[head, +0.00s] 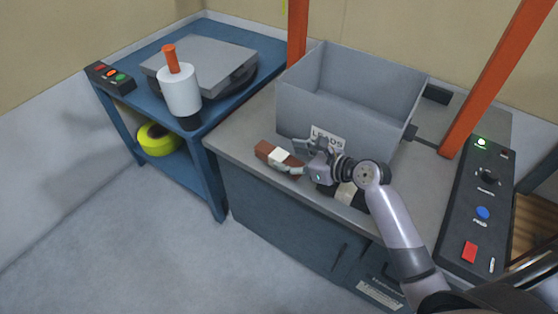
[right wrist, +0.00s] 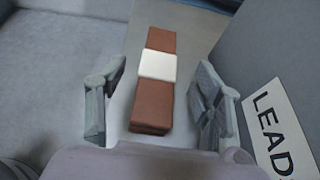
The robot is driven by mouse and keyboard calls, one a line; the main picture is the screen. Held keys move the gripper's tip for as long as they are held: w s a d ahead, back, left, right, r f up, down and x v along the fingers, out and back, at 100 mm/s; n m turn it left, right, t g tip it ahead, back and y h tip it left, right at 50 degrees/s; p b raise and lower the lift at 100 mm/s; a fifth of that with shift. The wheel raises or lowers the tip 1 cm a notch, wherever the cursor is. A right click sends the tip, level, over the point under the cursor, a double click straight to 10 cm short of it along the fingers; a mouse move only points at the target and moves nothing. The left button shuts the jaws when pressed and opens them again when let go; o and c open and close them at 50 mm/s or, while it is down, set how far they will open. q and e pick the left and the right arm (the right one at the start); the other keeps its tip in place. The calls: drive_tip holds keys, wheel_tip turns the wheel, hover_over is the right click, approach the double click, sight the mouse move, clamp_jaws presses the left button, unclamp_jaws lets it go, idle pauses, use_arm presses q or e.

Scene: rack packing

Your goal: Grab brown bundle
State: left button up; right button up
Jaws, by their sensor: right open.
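The brown bundle (head: 264,150), a bar with a white band around its middle, lies on the grey worktop in front of the grey LEADS bin. In the right wrist view the brown bundle (right wrist: 152,105) lies lengthwise between the two fingers, with clear gaps on both sides. My right gripper (head: 296,158) is open and reaches in over the bundle's near-right end. In the right wrist view my right gripper (right wrist: 156,103) holds nothing. My left gripper is not in view.
The grey LEADS bin (head: 352,85) stands just behind the bundle, close to the right finger in the wrist view. A dark item with a pale band (head: 346,193) lies partly hidden under my arm. A control panel (head: 478,205) is at right. A blue cart (head: 205,165) stands left.

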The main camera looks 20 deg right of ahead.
sight(278, 153)
drive_tip(key=b+x, duration=0.1)
drive_tip(key=x, duration=0.4)
drive_tip(key=shift+a, duration=0.1)
drive_tip(key=shift+w+a+f, duration=0.15)
drive_tip(key=shift+w+a, duration=0.1)
drive_tip(key=shift+w, duration=0.15)
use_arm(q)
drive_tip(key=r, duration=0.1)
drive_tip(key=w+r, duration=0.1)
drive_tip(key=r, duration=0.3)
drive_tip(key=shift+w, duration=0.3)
use_arm(e)
drive_tip(key=shift+c, duration=0.3)
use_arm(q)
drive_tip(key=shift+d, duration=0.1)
use_arm(e)
drive_tip(key=c, duration=1.4)
